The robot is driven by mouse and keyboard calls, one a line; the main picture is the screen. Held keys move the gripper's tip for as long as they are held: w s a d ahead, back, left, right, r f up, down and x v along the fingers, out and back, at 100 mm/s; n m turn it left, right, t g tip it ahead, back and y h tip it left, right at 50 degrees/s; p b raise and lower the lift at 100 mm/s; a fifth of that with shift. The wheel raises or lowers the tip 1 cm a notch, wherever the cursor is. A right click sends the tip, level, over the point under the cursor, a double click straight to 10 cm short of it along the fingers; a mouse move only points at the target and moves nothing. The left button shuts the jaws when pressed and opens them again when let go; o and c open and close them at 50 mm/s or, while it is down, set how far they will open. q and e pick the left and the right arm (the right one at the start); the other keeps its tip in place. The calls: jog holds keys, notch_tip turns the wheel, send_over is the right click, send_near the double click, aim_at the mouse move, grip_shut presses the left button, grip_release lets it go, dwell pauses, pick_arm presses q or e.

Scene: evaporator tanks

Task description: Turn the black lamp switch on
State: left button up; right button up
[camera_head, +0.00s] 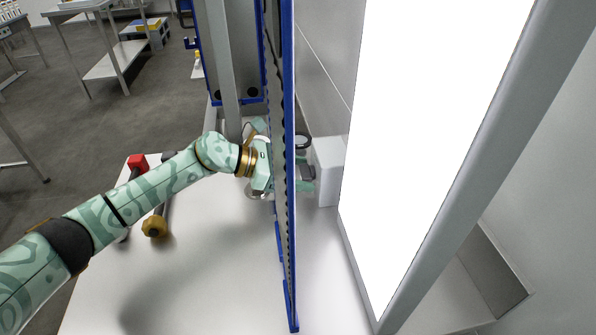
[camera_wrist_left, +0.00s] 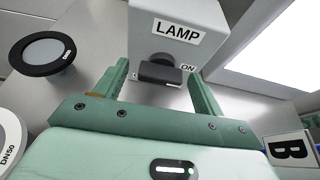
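The lamp box (camera_wrist_left: 180,25) is white with a LAMP label. The black lamp switch (camera_wrist_left: 160,70) is on its face, with ON printed at its right and a mostly hidden label at its left. My left gripper (camera_wrist_left: 160,85) is open, its green fingers on either side of the switch, with gaps showing. In the head view the box (camera_head: 328,168) stands beyond a blue upright, and my left gripper (camera_head: 305,178) reaches behind that upright to the switch (camera_head: 308,172). My right gripper is not in view.
The tall blue-edged upright (camera_head: 289,230) stands close to my left wrist. A bright white panel (camera_head: 430,120) is at the right. A red handle (camera_head: 137,162) and a yellow knob (camera_head: 154,226) are near my left forearm. A round black-rimmed disc (camera_wrist_left: 42,53) is left of the box.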

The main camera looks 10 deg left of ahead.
pick_arm(q)
jog(key=p+v, duration=0.1)
jog(key=v, duration=1.5)
jog(key=shift+a+p, duration=0.2)
jog(key=shift+p, duration=0.1)
jog(key=shift+s, duration=0.1)
